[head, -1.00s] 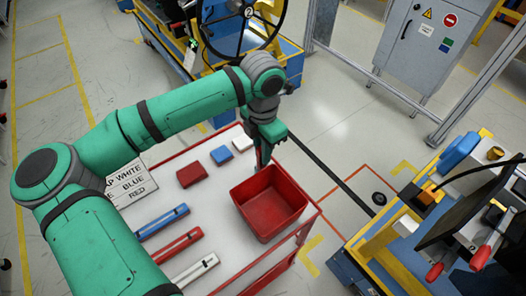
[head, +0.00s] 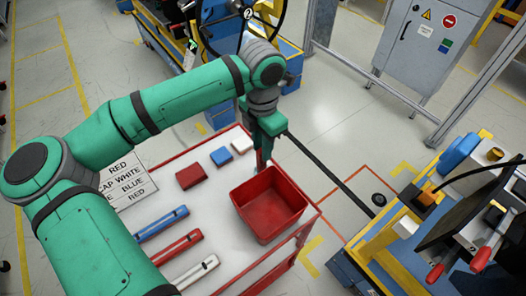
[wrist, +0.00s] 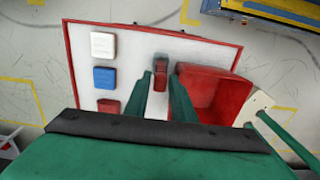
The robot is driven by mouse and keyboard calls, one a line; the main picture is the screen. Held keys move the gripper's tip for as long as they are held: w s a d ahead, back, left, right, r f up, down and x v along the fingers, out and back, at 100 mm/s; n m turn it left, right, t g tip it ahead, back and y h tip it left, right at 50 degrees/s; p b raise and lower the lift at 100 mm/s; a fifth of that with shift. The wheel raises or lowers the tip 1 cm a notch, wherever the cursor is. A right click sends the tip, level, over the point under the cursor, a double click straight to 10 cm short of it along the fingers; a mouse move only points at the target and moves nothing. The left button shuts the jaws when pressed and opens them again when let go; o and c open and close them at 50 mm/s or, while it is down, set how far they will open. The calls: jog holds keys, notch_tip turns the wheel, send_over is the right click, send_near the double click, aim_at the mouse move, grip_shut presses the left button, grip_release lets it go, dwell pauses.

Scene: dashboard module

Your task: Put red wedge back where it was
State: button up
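The red wedge (wrist: 160,68) shows in the wrist view between the tips of my gripper (wrist: 160,82). One finger is on each side of it. I cannot tell whether the fingers press on it or whether it stands on the white table top. In the head view my gripper (head: 262,162) points down at the back-left corner of the red bin (head: 270,205). There its fingers are mostly hidden, and I cannot make out the wedge. The bin also shows right of the fingers in the wrist view (wrist: 222,85).
Red (head: 191,176), blue (head: 221,156) and white (head: 242,145) blocks lie in a row left of my gripper. Blue, red and white bars (head: 195,272) lie at the front. A lettered card (head: 125,180) is at the left. The red-rimmed table has bare room between blocks and bin.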

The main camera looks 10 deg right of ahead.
notch_tip(320, 180, up, 9)
jog(key=shift+f, duration=0.1)
dwell(0.7)
